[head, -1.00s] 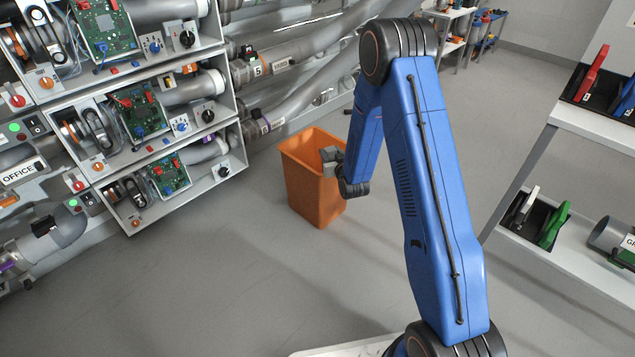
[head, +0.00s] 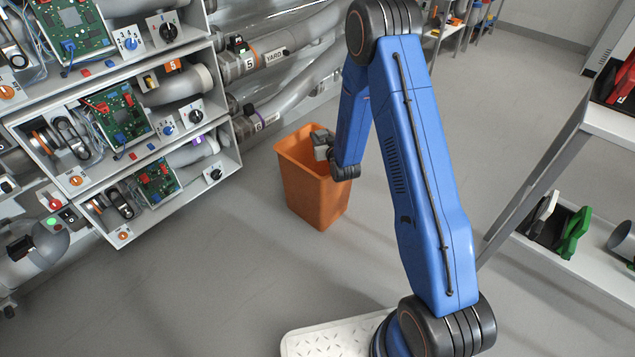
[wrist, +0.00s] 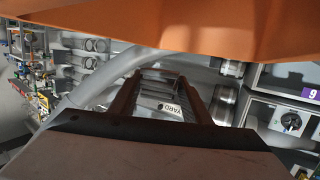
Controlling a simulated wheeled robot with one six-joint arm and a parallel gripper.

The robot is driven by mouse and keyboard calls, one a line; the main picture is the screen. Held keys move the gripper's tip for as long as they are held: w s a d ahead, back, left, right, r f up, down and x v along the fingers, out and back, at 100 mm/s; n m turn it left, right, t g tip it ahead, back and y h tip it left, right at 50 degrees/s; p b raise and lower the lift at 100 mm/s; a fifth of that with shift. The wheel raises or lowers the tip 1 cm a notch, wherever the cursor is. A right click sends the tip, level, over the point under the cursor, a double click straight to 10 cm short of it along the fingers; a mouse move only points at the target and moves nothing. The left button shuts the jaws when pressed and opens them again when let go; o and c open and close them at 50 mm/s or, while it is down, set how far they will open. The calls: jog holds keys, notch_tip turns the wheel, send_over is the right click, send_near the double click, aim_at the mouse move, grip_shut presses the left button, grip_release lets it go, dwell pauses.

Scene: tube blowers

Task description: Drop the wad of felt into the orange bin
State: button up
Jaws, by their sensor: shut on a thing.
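The orange bin (head: 308,195) stands upright on the grey floor near the middle of the head view, its top open. A large orange surface of it (wrist: 200,25) fills the top of the wrist view. My gripper (head: 321,141) is at the upper right part of the bin's mouth, pointing left; its height above the rim is hard to judge. Its two fingers show dark brown in the wrist view. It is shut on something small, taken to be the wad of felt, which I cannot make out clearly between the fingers.
A tiered rack of circuit boards and knobs (head: 150,120) stands left of the bin, with grey pipes (head: 285,45) behind. A white shelf (head: 575,260) with coloured items is at the right. The floor in front of the bin is clear.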

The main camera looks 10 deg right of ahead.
jog(key=shift+f, duration=2.3)
jog(key=o, duration=1.1)
jog(key=shift+s, duration=0.1)
